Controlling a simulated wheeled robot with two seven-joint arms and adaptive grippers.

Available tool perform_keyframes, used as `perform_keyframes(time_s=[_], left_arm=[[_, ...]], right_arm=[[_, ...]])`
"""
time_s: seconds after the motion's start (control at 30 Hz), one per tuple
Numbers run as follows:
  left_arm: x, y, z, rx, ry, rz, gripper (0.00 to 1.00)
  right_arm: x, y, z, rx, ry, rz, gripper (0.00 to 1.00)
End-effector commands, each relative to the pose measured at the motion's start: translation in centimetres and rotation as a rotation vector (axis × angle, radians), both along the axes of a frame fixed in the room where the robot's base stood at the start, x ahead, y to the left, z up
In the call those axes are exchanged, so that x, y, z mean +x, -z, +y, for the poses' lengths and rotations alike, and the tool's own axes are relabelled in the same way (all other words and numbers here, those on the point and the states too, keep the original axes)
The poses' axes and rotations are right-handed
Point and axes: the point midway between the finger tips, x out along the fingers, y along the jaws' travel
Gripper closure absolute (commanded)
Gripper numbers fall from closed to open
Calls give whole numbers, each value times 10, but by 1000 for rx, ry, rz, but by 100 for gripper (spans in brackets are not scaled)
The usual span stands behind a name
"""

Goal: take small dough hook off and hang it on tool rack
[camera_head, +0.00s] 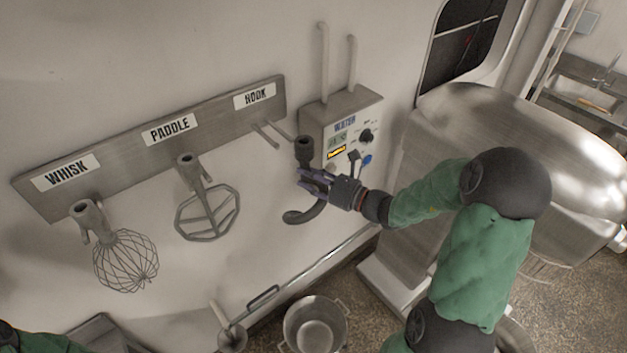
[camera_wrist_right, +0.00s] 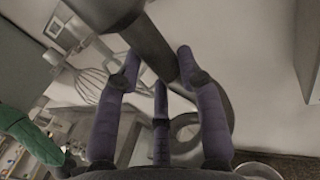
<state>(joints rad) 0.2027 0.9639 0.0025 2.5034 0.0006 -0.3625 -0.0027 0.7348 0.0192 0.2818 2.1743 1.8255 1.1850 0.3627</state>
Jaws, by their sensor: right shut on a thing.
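The small dough hook (camera_head: 303,214) is dark grey, with a socket at its top and a curved end below. My right gripper (camera_head: 314,180) is shut on its shank and holds it upright in the air, just right of the hook pegs. In the right wrist view the purple fingers (camera_wrist_right: 160,95) close around the hook's shank (camera_wrist_right: 150,45). The tool rack (camera_head: 215,115) is a grey wall board with labels WHISK, PADDLE and HOOK. The pegs (camera_head: 266,133) under the HOOK label are bare. My left gripper is outside the head view.
The whisk (camera_head: 125,262) and the paddle (camera_head: 207,212) hang on the rack's other pegs. A water control box (camera_head: 345,125) is on the wall close behind the gripper. The steel mixer (camera_head: 510,110) stands at right. A pot (camera_head: 315,325) is below.

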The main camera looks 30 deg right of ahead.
Motion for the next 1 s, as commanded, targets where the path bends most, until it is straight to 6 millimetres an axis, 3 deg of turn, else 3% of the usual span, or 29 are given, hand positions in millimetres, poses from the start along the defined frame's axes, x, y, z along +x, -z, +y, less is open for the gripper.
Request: perform_keyframes(time_s=[0.6,1.0], left_arm=[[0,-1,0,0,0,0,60],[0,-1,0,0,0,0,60]], right_arm=[[36,-2,2,0,0,-5,100],[42,-2,3,0,1,-5,100]])
